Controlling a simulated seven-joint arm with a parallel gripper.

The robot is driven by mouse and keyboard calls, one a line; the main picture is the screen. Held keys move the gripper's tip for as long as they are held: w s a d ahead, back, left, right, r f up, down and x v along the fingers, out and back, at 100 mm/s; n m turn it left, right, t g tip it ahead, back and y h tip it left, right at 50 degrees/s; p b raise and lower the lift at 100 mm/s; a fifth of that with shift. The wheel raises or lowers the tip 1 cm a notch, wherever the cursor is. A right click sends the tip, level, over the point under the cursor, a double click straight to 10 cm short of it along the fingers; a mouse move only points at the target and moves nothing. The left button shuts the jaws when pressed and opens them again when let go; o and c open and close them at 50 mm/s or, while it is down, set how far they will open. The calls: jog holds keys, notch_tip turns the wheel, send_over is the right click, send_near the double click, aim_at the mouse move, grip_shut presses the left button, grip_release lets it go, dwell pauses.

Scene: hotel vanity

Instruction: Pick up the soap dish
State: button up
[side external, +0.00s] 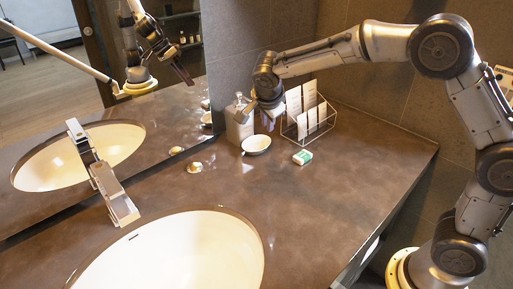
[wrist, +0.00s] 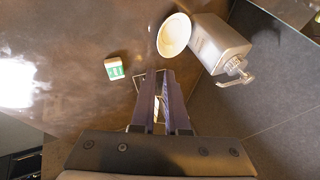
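The soap dish, a small white round bowl (side external: 256,144), stands on the brown counter in front of the soap dispenser. In the wrist view the dish (wrist: 174,35) is at the top, just beyond my fingertips, and its inside looks empty. My gripper (side external: 268,122) points down above and behind the dish, close to the dispenser and the wire rack. In the wrist view my gripper (wrist: 159,72) has two dark fingers with a narrow gap between them and nothing held. The fingers are apart from the dish.
A grey soap dispenser (side external: 238,124) stands close behind the dish; it also shows in the wrist view (wrist: 218,42). A wire rack with cards (side external: 318,120) stands to the right. A green-and-white soap box (side external: 302,157) lies in front. The sink (side external: 180,250) is nearer; the right counter is clear.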

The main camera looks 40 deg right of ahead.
send_near(265, 150)
jog(key=shift+w+d+f, duration=0.3)
jog(key=shift+d+f, duration=0.2)
jog(key=shift+d, duration=0.15)
jog(key=shift+a+x, duration=0.15)
jog(key=shift+x, duration=1.3)
jog(key=shift+a+x, duration=0.1)
jog(key=shift+x, duration=1.35)
jog(key=shift+f, duration=0.1)
grip_shut()
